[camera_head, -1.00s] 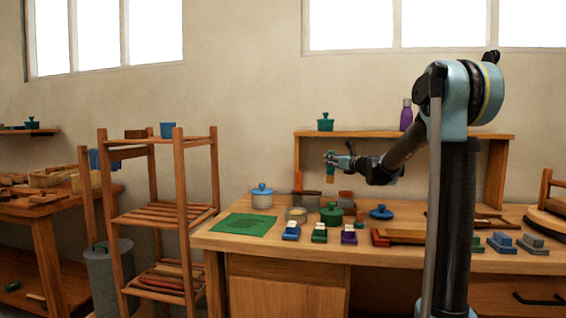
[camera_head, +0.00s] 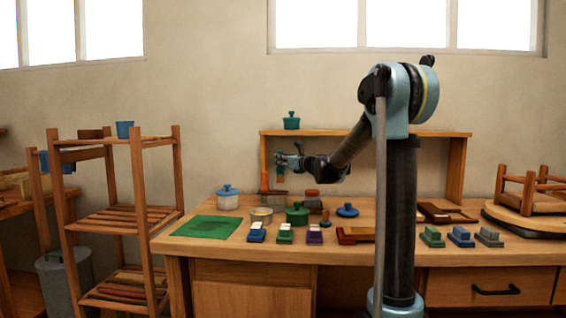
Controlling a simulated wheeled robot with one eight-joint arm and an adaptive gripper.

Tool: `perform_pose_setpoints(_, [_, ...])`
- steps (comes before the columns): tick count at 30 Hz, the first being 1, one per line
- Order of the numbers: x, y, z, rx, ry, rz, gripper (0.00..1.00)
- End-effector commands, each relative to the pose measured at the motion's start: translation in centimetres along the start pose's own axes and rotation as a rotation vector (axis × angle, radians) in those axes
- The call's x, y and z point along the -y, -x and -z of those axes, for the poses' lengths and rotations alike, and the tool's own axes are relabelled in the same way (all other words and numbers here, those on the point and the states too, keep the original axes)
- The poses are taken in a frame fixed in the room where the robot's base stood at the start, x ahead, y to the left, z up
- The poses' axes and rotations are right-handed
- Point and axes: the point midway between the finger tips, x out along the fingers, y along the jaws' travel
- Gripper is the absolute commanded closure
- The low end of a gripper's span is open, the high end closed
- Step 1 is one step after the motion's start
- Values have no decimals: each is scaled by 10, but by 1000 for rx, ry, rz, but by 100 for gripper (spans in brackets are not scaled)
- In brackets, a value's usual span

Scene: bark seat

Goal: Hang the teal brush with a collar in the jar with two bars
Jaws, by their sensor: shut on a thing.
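My gripper (camera_head: 284,160) is shut on the teal brush (camera_head: 280,172), which hangs downward from the jaws. It is in the air above the back left of the workbench, in front of the shelf. The brush is small here, and its collar cannot be made out. A round, open-topped container (camera_head: 261,215) stands on the bench below, between a pale pot with a blue lid and a green lidded pot. I cannot tell whether it has two bars. The brush is well above it and touches nothing on the bench.
A green sheet (camera_head: 207,227) lies at the bench's left end. The pale pot (camera_head: 228,201), green pot (camera_head: 297,215) and several small blocks with pale tops crowd the front and middle. A raised shelf (camera_head: 370,133) runs behind. A slatted rack (camera_head: 120,214) stands left of the bench.

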Motion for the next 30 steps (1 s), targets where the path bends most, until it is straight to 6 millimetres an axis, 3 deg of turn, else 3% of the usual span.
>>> perform_pose_setpoints(30, [1,0,80,0,0,1,100])
